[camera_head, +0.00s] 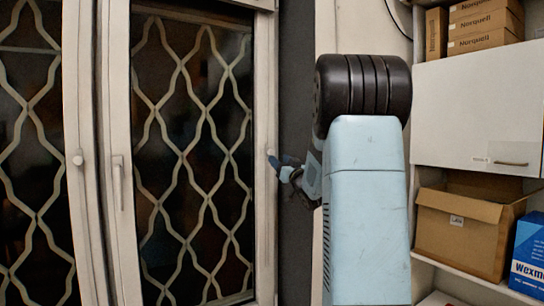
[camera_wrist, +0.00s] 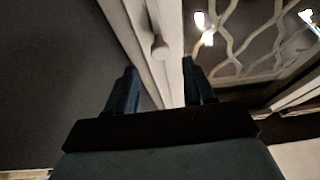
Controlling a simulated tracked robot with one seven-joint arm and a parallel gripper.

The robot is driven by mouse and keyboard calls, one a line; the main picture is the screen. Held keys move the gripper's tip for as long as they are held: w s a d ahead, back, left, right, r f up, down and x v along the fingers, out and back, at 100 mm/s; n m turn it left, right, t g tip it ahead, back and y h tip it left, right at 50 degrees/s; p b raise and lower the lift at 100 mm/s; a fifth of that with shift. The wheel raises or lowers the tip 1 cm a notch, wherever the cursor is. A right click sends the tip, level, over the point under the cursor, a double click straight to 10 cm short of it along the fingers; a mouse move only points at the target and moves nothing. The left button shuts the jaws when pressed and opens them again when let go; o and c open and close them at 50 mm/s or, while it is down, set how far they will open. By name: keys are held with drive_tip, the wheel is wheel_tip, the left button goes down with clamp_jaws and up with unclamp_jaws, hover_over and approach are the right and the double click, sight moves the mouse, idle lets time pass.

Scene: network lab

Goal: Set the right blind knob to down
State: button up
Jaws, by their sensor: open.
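The right blind knob (camera_head: 270,153) is a small pale knob on the right-hand white window frame, partly hidden by my gripper in the head view. In the wrist view the knob (camera_wrist: 160,47) is a round-ended stub on the pale frame strip, lying ahead of and between the two fingers. My gripper (camera_head: 281,166) is at the frame's edge in the head view, very close to the knob. In the wrist view my gripper (camera_wrist: 160,70) has its dark blue fingers apart, with nothing held between them. I cannot tell which way the knob is set.
Another pale knob (camera_head: 78,158) is on the left window frame, near a window handle (camera_head: 117,182). A patterned metal grille (camera_head: 205,125) covers the dark glass. At right are a white cabinet (camera_head: 470,105), a cardboard box (camera_head: 460,230) and a blue box (camera_head: 529,255).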

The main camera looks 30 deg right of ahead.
sight(272, 152)
drive_tip(key=shift+x, duration=2.7)
clamp_jaws()
